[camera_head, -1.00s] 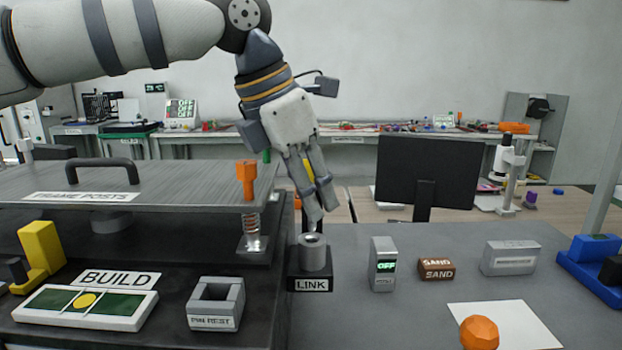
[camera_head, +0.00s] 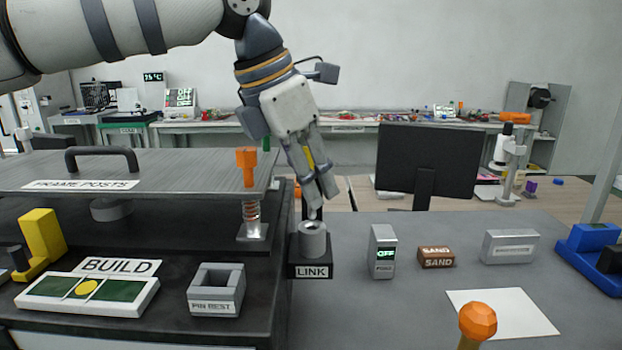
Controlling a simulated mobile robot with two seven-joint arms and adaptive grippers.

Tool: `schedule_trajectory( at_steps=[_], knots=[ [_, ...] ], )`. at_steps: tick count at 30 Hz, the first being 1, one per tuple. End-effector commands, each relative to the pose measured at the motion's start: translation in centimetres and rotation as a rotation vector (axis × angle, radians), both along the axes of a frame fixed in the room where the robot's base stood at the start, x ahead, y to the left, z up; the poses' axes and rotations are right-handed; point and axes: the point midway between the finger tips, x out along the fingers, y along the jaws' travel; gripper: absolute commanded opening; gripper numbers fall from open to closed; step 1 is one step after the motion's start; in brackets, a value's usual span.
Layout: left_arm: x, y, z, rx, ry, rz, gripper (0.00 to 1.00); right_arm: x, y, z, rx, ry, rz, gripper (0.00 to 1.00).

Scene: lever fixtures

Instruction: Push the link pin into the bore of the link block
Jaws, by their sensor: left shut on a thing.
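The link block (camera_head: 313,240) is a grey cylinder with a bore in its top, on a dark base labelled LINK. My left gripper (camera_head: 319,202) is just above it, tilted, with its fingertips close over the bore. It is shut on the link pin, which is mostly hidden by the fingers. I cannot tell whether the pin's lower end is inside the bore. The grey pin rest (camera_head: 216,290) at front left is empty. My right gripper is not in view.
A plate labelled FRAME POSTS (camera_head: 150,171) with an orange post (camera_head: 246,166) stands left of the hand. An OFF switch box (camera_head: 382,252), a brown SAND block (camera_head: 436,257) and a grey box (camera_head: 510,247) stand to the right. An orange knob (camera_head: 478,320) stands in front.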

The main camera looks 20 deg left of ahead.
Motion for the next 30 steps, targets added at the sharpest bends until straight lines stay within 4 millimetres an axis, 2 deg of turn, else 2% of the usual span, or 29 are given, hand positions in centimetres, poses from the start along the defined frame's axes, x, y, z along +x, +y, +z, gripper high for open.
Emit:
schedule_trajectory(
  at_steps=[30],
  knots=[
    [0.0, 0.0, -1.4, 0.000, 0.001, 0.001, 0.00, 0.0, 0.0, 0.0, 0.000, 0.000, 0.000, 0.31]
  ],
)
